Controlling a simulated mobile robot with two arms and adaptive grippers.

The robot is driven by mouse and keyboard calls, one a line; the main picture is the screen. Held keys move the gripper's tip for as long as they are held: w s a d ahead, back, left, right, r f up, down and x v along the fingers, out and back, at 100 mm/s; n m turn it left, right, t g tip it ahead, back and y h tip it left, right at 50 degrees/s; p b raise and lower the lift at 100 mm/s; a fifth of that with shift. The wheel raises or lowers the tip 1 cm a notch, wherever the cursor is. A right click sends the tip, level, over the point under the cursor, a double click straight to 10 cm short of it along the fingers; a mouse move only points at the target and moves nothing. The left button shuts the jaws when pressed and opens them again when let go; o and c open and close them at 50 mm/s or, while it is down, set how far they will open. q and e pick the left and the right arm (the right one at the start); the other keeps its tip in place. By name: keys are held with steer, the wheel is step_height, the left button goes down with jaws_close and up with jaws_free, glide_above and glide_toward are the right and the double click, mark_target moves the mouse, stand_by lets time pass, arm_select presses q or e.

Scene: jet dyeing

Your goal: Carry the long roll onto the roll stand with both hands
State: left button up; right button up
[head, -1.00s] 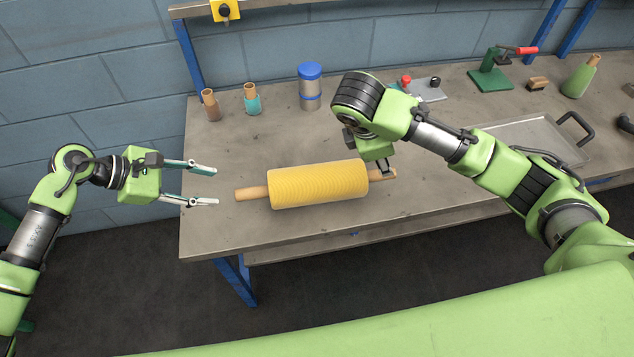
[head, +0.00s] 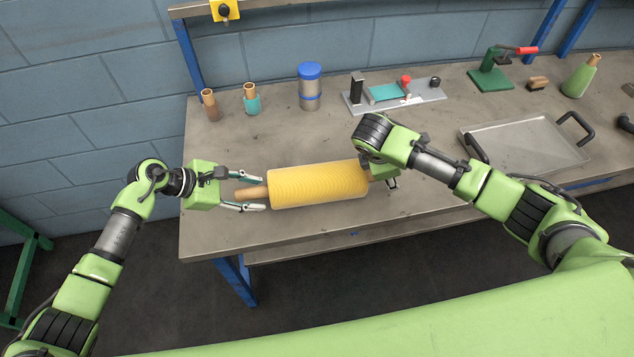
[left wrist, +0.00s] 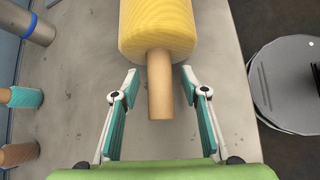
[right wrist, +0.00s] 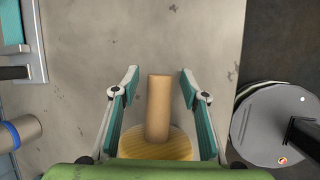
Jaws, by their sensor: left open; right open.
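The long roll (head: 318,185) is a yellow ribbed cylinder with a thin tan core end at each side. It lies on the workbench near its front edge. My left gripper (head: 262,191) is open with its fingers on either side of the left core end; in the left wrist view this core end (left wrist: 160,85) stands between the fingers, apart from both. My right gripper (head: 393,180) is at the right end, mostly hidden by its arm. In the right wrist view it is open around the right core end (right wrist: 158,108). I cannot identify the roll stand for sure.
Behind the roll stand two small spools (head: 210,104) and a blue-lidded canister (head: 310,86). A grey plate fixture (head: 425,95) and a metal tray (head: 525,143) with black handles lie to the right. The bench's left front area is bare.

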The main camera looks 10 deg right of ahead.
arm_select(q)
jaws_close()
arm_select(e)
jaws_close()
arm_select(q)
steer(key=shift+w+r, duration=0.1)
steer(key=shift+r, duration=0.15)
arm_select(e)
steer(key=shift+w+r, duration=0.1)
steer(key=shift+r, duration=0.1)
